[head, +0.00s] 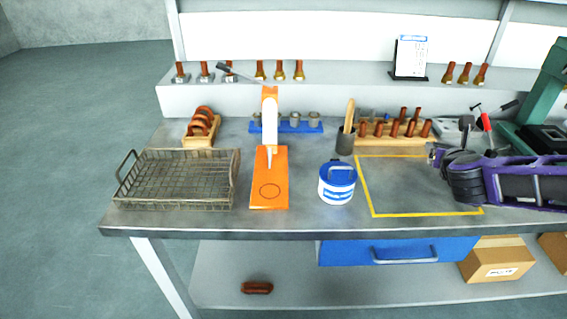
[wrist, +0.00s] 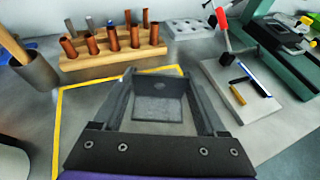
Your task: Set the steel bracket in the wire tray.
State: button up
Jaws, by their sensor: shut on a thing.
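The wire tray (head: 176,183) stands at the left end of the workbench, and I see nothing in it. My gripper (head: 441,158) is at the right of the bench, by the yellow-outlined area, far from the tray. In the wrist view my gripper (wrist: 160,82) has its two fingers on either side of the grey steel bracket (wrist: 158,107), shut on it. The bracket shows a flat plate and an upright part with a hole. In the head view the bracket is mostly hidden by my gripper.
Between my gripper and the tray stand a blue-and-white tub (head: 337,185), an orange arm-like device (head: 269,185) and a dark cup with a wooden handle (head: 345,142). A wooden rack of copper pieces (head: 390,139) is behind the yellow outline (head: 366,190).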

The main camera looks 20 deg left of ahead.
aim_at(161, 180)
jog(key=k+j+z, duration=0.1)
jog(key=z, duration=0.4)
jog(key=k+z, duration=0.15)
jog(key=z, duration=0.35)
jog(key=k+j+z, duration=0.1)
jog(key=z, duration=0.35)
jog(key=k+z, duration=0.2)
jog(key=z, duration=0.25)
jog(key=k+u, duration=0.1)
jog(key=u, duration=0.3)
jog(key=j+u, duration=0.1)
jog(key=u, duration=0.3)
jog(key=k+j+u, duration=0.1)
jog(key=u, duration=0.35)
jog(key=k+j+u, duration=0.1)
jog(key=u, duration=0.3)
jog(key=j+u, duration=0.1)
jog(key=u, duration=0.3)
jog(key=i+j+u, duration=0.35)
jog(key=u, duration=0.2)
